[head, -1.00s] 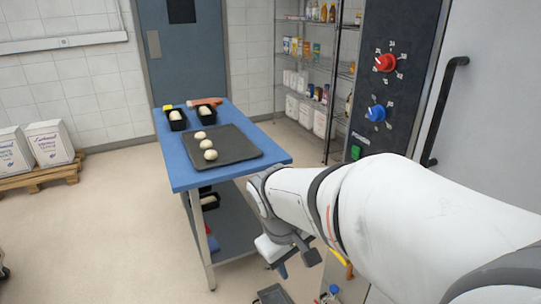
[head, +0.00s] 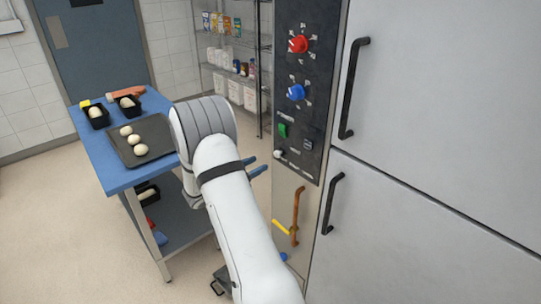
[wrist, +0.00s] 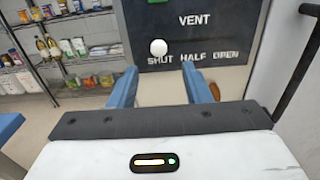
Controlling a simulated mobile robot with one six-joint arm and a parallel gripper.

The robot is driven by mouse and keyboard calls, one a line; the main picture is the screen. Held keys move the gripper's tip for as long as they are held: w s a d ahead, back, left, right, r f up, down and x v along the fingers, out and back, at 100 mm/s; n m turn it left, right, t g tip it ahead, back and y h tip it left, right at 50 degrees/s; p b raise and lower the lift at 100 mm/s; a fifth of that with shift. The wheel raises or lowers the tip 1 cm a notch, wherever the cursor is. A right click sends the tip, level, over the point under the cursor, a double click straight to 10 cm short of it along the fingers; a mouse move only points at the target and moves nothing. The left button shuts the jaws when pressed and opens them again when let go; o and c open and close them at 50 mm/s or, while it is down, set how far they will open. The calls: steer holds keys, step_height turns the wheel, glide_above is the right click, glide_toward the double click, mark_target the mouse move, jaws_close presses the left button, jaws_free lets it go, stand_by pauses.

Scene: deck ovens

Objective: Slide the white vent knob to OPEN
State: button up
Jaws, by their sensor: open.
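The white vent knob (wrist: 158,47) shows in the wrist view under the word VENT and just above the word SHUT, at the left end of the row SHUT, HALF, OPEN. In the head view the knob (head: 279,154) is a small white dot low on the black control panel (head: 303,120). My gripper (wrist: 160,70) is open and empty, its two blue fingers pointing at the panel. The knob appears beyond the fingertips, between them in the picture and apart from both. In the head view my gripper (head: 258,168) is left of the panel's lower part.
A red knob (head: 298,44), a blue knob (head: 296,92) and a green switch (head: 282,130) sit above the vent. An orange pipe with a yellow lever (head: 281,228) is below. Black oven door handles (head: 354,88) stand out at right. A blue table (head: 98,160) is at left.

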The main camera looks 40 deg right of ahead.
mark_target(276, 155)
steer(key=d, duration=0.2)
steer(key=d+p, duration=0.1)
steer(key=d, duration=0.4)
steer(key=shift+w+d+p, duration=0.35)
steer(key=shift+w, duration=0.05)
steer(key=shift+c, duration=0.2)
jaws_close()
steer(key=shift+s, duration=0.1)
